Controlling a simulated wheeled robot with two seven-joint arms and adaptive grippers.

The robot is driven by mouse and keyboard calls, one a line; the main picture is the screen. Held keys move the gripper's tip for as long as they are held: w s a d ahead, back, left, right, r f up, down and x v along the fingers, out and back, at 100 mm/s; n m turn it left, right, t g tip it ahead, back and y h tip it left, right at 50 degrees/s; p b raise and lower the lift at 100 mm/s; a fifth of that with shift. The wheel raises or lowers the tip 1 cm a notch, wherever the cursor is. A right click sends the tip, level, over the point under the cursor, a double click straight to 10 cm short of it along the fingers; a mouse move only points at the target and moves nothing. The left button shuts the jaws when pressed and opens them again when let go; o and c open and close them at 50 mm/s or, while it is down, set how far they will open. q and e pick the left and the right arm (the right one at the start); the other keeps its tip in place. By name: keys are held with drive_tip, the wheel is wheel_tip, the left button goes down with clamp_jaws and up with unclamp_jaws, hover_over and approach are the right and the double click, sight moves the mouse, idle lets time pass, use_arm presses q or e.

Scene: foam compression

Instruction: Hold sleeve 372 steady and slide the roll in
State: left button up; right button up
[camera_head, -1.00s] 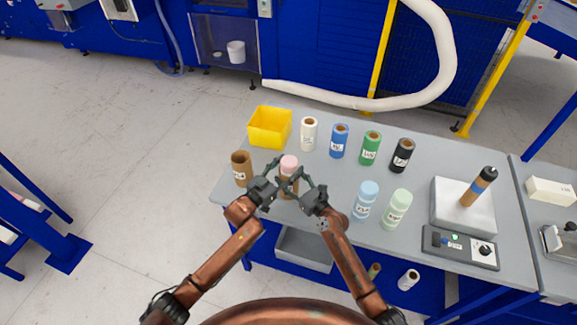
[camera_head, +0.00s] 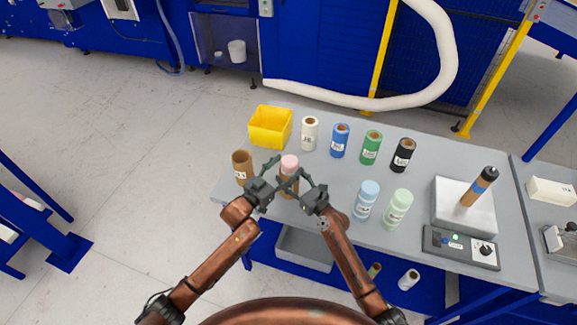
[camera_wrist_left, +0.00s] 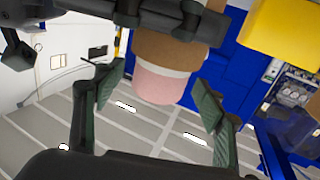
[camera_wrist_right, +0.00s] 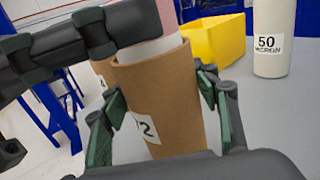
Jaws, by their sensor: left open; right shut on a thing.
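The brown cardboard sleeve (camera_head: 289,186) stands upright near the table's left front. In the right wrist view the sleeve (camera_wrist_right: 165,90) shows a white label whose visible digit is 2. A pink roll (camera_head: 289,162) sticks out of its top, its lower part hidden inside; the roll also shows in the left wrist view (camera_wrist_left: 160,86). My right gripper (camera_wrist_right: 161,95) is shut on the sleeve, one finger on each side. My left gripper (camera_wrist_left: 160,78) is open at the top, its fingers apart on either side of the pink roll.
Another brown tube (camera_head: 242,168) stands close left of my left gripper. A yellow bin (camera_head: 270,127) and white (camera_head: 309,134), blue (camera_head: 340,141), green and black rolls stand behind. Light blue (camera_head: 366,200) and light green (camera_head: 397,210) rolls stand to the right.

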use_arm(q)
drive_tip(key=shift+s+a+r, duration=0.4)
drive_tip(key=shift+s+a, duration=0.15)
drive_tip(key=shift+s, duration=0.15)
drive_tip(key=shift+s+a+r, duration=0.35)
drive_tip(key=shift+s+a, duration=0.25)
drive_tip(key=shift+s, duration=0.15)
drive_tip(key=shift+s+a+r, duration=0.4)
drive_tip(key=shift+s+a, duration=0.15)
drive_tip(key=shift+s, duration=0.15)
use_arm(e)
drive_tip(key=o, duration=1.3)
